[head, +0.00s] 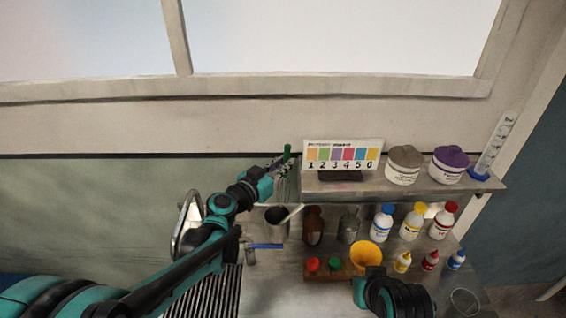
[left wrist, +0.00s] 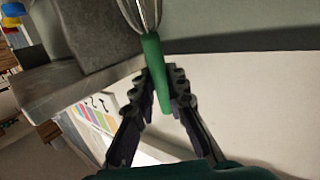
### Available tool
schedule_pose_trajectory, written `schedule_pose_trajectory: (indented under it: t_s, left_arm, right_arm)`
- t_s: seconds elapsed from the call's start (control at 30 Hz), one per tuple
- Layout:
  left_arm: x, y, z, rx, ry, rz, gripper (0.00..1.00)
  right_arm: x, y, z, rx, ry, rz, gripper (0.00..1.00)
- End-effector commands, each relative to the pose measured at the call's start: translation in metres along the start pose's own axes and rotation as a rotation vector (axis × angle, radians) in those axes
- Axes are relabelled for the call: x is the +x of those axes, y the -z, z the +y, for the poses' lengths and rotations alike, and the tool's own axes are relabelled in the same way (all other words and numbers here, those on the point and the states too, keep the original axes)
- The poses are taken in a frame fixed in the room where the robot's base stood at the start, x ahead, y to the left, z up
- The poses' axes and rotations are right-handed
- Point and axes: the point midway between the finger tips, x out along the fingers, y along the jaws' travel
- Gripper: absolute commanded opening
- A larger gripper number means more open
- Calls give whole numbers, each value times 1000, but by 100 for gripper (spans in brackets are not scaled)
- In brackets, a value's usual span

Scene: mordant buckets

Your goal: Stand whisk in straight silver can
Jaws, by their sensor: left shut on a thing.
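My left gripper (head: 278,166) is shut on the green handle of the whisk (head: 287,153), near the left end of the shelf. The whisk's wire loops point down, below the handle. In the left wrist view, my left gripper (left wrist: 163,88) has its two fingers on either side of the green handle, and the whisk (left wrist: 152,50) shows its wires at the top edge. A straight-sided silver can (head: 277,226) stands on the counter below the whisk, with a pale stick across its rim. The whisk appears above and apart from it. My right gripper (head: 368,282) is at the lower right; its fingers are unclear.
A shelf (head: 440,186) carries a numbered colour card (head: 343,155) and two tubs. Below are a brown bottle (head: 313,226), a grey bottle (head: 348,226) and several white bottles. A blue-handled tool (head: 265,246) lies before the can.

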Motion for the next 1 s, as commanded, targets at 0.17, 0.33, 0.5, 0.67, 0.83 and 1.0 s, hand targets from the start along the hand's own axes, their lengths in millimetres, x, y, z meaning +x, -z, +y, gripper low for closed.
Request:
schedule_pose_trajectory:
  t_s: [0.17,0.33,0.5,0.67,0.83,1.0]
  left_arm:
    - [4,-23,0,0,0,0,0]
    - [3,-41,0,0,0,0,0]
    - [3,-59,0,0,0,0,0]
    - [2,-76,0,0,0,0,0]
    - [1,-93,0,-1,-2,0,0]
    - [1,-104,0,0,-1,0,0]
  right_arm:
    - [15,-11,0,0,0,0,0]
    - [27,-20,0,0,0,0,0]
    - [39,-28,0,0,0,0,0]
    - [50,-36,0,0,0,0,0]
    - [62,-44,0,0,0,0,0]
    - [70,-50,0,0,0,0,0]
